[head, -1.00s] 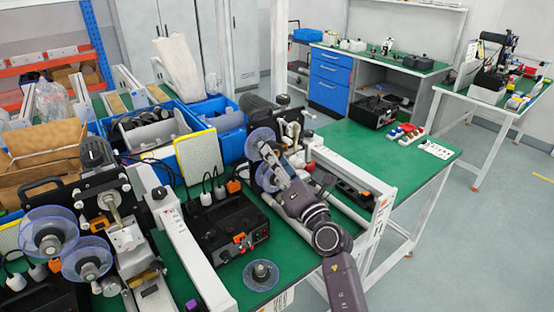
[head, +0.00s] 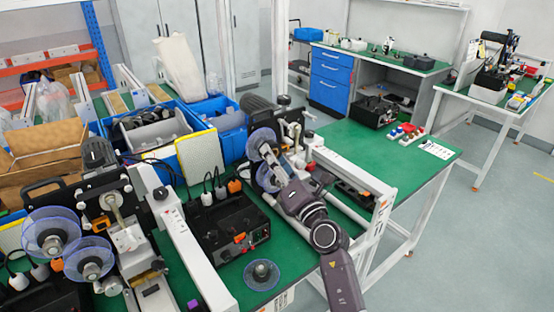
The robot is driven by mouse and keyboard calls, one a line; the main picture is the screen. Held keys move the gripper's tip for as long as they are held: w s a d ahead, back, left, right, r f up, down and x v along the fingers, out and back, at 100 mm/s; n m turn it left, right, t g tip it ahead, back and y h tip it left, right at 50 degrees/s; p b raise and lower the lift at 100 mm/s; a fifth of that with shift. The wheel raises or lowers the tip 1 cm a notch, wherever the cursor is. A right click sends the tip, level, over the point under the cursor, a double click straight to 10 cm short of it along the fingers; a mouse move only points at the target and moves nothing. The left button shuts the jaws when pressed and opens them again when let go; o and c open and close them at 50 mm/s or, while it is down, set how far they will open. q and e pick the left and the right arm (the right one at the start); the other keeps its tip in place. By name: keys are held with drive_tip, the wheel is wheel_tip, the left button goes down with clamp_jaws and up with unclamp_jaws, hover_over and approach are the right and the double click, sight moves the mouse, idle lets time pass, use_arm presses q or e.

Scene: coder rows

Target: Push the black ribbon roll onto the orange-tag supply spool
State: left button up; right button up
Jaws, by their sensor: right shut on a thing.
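My right gripper (head: 267,151) is at the coder in the middle of the green bench, its fingertips in front of the upper clear-blue spool disc (head: 258,136). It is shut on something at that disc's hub. I take this to be the black ribbon roll, but the fingers and disc hide its outline. A second clear-blue disc (head: 263,181) sits just below, partly behind the gripper. I cannot make out an orange tag on either spool, so I cannot tell which is the supply spool. My left gripper is not in view.
A black control box (head: 226,224) stands left of the arm. A loose clear disc with a dark hub (head: 262,274) lies on the bench front. Another coder with two clear discs (head: 50,232) stands at left. Blue bins (head: 224,138) stand behind. The bench at right (head: 372,152) is mostly clear.

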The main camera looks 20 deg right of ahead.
drive_tip(key=shift+f+x, duration=0.2)
drive_tip(key=shift+x, duration=1.05)
drive_tip(key=shift+a, duration=0.2)
drive_tip(key=o, duration=1.2)
drive_tip(key=shift+c, duration=0.2)
